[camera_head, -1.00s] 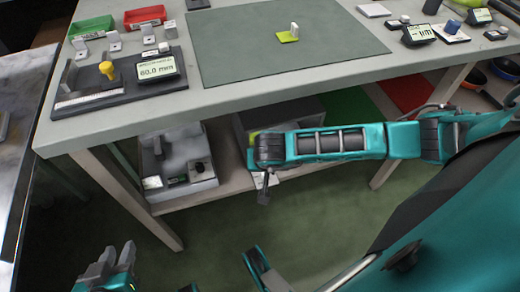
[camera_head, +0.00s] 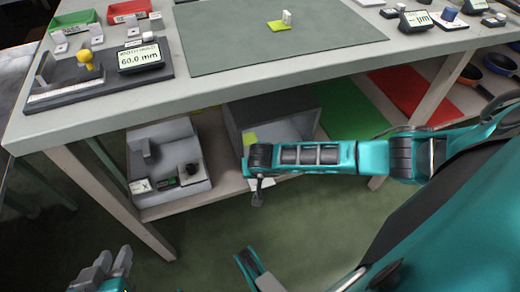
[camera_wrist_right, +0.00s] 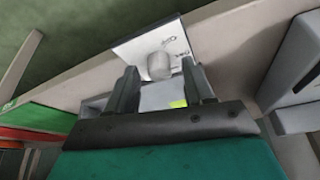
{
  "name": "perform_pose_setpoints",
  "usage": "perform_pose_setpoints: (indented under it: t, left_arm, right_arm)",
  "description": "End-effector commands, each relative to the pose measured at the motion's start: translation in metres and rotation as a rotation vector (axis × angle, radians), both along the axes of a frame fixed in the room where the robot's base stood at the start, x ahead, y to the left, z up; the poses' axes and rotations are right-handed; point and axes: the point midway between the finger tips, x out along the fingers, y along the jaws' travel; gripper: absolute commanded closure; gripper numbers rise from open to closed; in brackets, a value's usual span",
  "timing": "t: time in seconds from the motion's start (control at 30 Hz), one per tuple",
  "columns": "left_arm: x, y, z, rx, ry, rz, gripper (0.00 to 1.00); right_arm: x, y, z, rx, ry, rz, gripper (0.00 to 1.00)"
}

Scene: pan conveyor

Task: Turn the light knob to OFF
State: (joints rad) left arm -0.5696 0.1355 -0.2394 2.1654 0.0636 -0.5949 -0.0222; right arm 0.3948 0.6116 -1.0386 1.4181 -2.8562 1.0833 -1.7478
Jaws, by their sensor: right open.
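The light knob (camera_wrist_right: 159,66) is a round grey knob on a white plate (camera_wrist_right: 172,42) with small printed markings, seen in the right wrist view. The markings are too blurred to read surely. My right gripper (camera_wrist_right: 160,82) is open, its dark fingers on either side of the knob's near side; I cannot tell if they touch it. In the head view this gripper (camera_head: 258,194) points down by the bench's lower shelf, in front of a pale plate (camera_head: 263,184); the knob is hidden there. My left gripper (camera_head: 110,264) is low at the left, away from the bench; its jaw gap is unclear.
The bench top (camera_head: 225,88) is above, with a green mat (camera_head: 270,50) and gauges. On the lower shelf are a grey tray (camera_head: 150,190), a grey box (camera_head: 268,105), and green (camera_head: 350,115) and red (camera_head: 412,92) panels. Bench legs stand nearby.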

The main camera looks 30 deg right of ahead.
Motion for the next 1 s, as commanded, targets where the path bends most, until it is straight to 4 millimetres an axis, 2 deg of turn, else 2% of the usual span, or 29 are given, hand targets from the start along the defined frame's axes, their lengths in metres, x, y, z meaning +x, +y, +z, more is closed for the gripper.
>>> perform_pose_setpoints:
  t: [0.07,0.6,1.0]
  left_arm:
    - [0.0003,0.0004,0.0,0.001,0.0,0.001,0.67]
    - [0.0006,0.0025,-0.0024,0.004,0.0,0.005,0.67]
    - [0.0002,0.0027,-0.0047,0.004,0.003,0.005,0.67]
  right_arm:
    - [-0.0001,0.0002,0.0001,0.0,0.0,0.0,0.5]
    - [-0.0001,0.0001,0.0004,0.0,0.0,0.0,1.0]
    - [0.0004,-0.0012,0.0007,-0.001,-0.002,0.068,1.0]
